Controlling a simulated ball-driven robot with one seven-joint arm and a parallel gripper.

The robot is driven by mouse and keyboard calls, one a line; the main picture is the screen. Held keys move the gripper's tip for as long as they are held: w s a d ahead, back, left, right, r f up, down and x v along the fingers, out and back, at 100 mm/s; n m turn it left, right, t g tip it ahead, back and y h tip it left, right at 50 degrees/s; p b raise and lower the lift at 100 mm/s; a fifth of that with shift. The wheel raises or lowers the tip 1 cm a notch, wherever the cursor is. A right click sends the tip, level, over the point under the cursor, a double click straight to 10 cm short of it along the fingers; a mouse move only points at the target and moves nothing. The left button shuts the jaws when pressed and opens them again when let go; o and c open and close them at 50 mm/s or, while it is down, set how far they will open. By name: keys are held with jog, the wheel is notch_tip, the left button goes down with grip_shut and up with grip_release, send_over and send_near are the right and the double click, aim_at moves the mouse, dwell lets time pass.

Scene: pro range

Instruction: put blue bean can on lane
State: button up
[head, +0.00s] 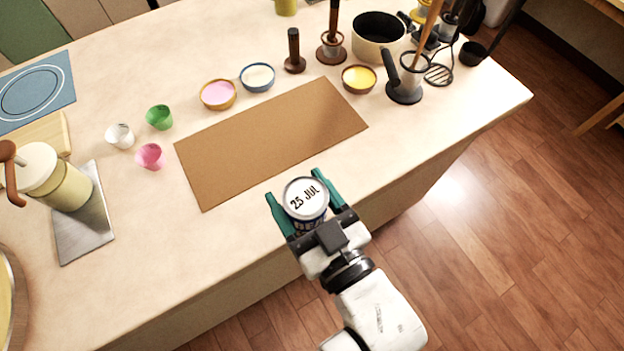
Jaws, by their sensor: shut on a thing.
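The blue bean can (306,200) is upright between the fingers of my gripper (299,190). Its pale lid reads "25 JUL", and a dark blue label with partly hidden lettering shows below. My gripper is shut on the can, with one teal finger on each side. The can is at the counter's front edge; I cannot tell how high it is held. The lane seems to be the brown rectangular mat (270,140), lying flat and bare on the counter just beyond the can. The can appears apart from the mat.
Behind the mat stand a pink-filled bowl (218,94), a white-filled bowl (257,77) and a yellow-filled bowl (359,79). Green (159,117), white (120,136) and pink (150,156) cups stand left. A dark tamper-like tool (294,52) and pot (379,38) stand behind. The counter left of my gripper is clear.

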jog(key=shift+w+d+f+p, duration=0.2)
jog(key=shift+w+f, duration=0.95)
jog(key=shift+f, duration=0.45)
jog(key=shift+w+d+f+p, duration=0.1)
jog(key=shift+w+d+f, duration=0.15)
jog(key=shift+w+f, duration=1.15)
jog(key=shift+w+d+f+p, duration=0.2)
jog(key=shift+w+f, duration=0.65)
jog(key=shift+f, duration=1)
jog(key=shift+f+b, duration=0.25)
jog(key=shift+b, duration=0.05)
jog(key=o, duration=1.3)
jog(key=shift+o, duration=0.2)
